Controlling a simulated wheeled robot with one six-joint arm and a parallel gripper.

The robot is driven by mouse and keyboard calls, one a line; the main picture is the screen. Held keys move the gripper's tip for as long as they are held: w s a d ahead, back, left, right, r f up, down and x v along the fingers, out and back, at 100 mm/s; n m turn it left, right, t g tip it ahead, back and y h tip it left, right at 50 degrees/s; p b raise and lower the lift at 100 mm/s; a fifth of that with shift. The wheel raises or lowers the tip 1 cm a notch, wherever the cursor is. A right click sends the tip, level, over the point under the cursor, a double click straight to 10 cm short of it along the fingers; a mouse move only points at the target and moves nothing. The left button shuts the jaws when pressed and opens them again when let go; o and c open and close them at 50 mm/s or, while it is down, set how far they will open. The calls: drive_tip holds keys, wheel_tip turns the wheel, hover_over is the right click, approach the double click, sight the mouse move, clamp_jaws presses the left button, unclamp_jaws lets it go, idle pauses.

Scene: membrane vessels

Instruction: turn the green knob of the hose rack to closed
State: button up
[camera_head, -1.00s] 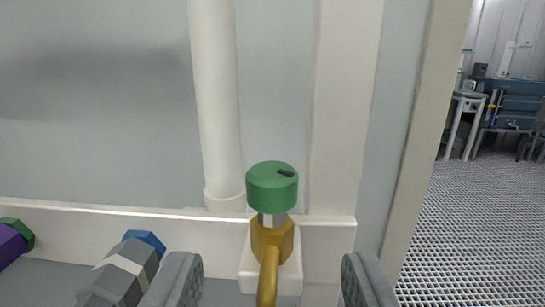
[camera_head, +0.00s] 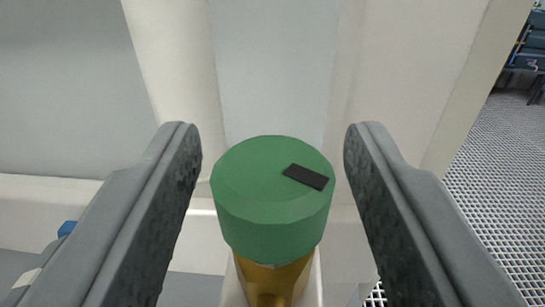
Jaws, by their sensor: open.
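The green knob (camera_head: 272,205) stands upright in the middle of the view, on a brass valve body (camera_head: 268,282). A dark pointer mark (camera_head: 306,177) lies on its top face, right of centre, slanting towards the right and slightly down. My gripper (camera_head: 272,150) is open, with one grey finger on each side of the knob. A gap shows between the knob and each finger, and neither appears to touch it. The lower part of the valve is partly hidden below the knob.
A white vertical pipe (camera_head: 175,70) and a pale wall panel (camera_head: 270,70) stand behind the knob. A white rail (camera_head: 50,208) runs across at the left. A blue fitting (camera_head: 67,228) shows at the left, beside my left finger. Metal grating floor (camera_head: 495,160) is open at the right.

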drive_tip(key=c, duration=1)
drive_tip(key=shift+o, duration=0.2)
drive_tip(key=shift+m+g+h, duration=0.2)
drive_tip(key=shift+m+h, duration=0.9)
drive_tip(key=shift+h, duration=0.6)
drive_tip(key=shift+m+g+h, duration=0.2)
drive_tip(key=shift+m+h, duration=0.9)
drive_tip(key=shift+h, duration=0.9)
drive_tip(key=shift+m+g+h, duration=1.7)
drive_tip(key=shift+m+h, duration=0.5)
drive_tip(key=shift+h, duration=0.5)
drive_tip(key=shift+r, duration=0.1)
drive_tip(key=o, duration=1)
drive_tip(key=shift+c, duration=0.2)
